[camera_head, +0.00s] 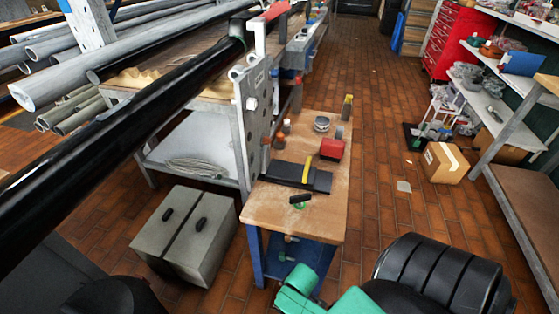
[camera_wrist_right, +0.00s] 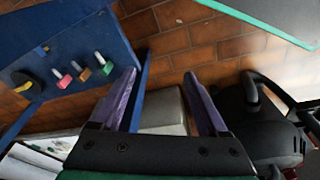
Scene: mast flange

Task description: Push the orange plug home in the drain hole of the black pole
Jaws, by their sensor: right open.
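The black pole (camera_head: 150,108) runs diagonally across the head view from the lower left to the grey upright plate near the middle. I cannot make out its drain hole. I cannot identify the orange plug for certain; small orange-brown pieces (camera_head: 280,142) stand on the wooden bench beside the plate. My left gripper is not in view.
The wooden bench (camera_head: 275,215) carries a black tool with a yellow strip, a red box (camera_head: 332,149) and a round tin. Grey cases (camera_head: 185,238) stand on the floor at its left. A cardboard box (camera_head: 445,163) lies at right. Brick floor lies open between.

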